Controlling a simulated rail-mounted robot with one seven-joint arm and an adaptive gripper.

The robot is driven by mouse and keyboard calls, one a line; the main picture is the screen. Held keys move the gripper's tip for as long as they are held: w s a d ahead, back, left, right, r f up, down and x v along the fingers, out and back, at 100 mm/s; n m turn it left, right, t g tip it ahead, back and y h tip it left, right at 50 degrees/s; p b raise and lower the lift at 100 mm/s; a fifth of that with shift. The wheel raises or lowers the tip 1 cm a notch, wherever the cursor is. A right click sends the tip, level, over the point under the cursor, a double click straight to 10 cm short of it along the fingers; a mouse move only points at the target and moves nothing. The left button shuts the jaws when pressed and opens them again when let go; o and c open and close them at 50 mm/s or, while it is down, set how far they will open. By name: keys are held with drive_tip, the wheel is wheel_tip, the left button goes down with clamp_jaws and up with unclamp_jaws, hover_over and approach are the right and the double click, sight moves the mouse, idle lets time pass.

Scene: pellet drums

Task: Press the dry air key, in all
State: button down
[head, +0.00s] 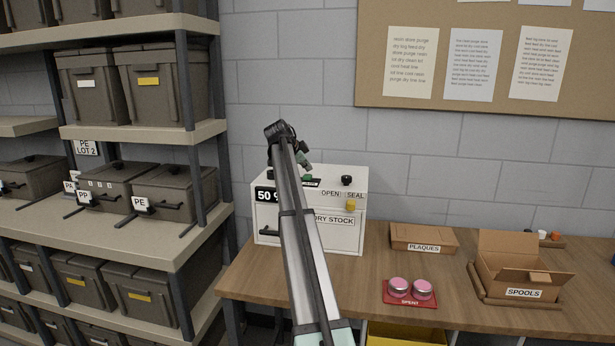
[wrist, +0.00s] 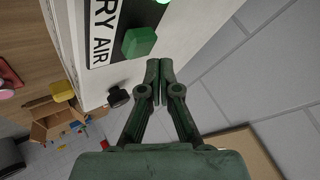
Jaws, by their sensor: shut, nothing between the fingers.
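The green dry air key (wrist: 139,42) shows in the wrist view beside a black and white label reading "RY AIR" (wrist: 103,32). It stands proud of the top of a white box (head: 345,240), which is marked "DRY STOCK" in the head view. My gripper (wrist: 159,72) is shut and empty, its fingertips close to the key, a little below and right of it in the wrist view. I see no clear contact. In the head view my arm hides part of the box, and my gripper (head: 304,160) is small above the box top.
A lit green lamp (wrist: 163,2) is at the wrist view's top edge. A plaques carton (head: 423,238), red spent tray (head: 410,303) and open spools box (head: 520,278) share the table. Shelves (head: 190,130) stand left.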

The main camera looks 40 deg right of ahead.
sight(307, 175)
drive_tip(key=shift+r+p, duration=0.4)
drive_tip(key=shift+r, duration=2.15)
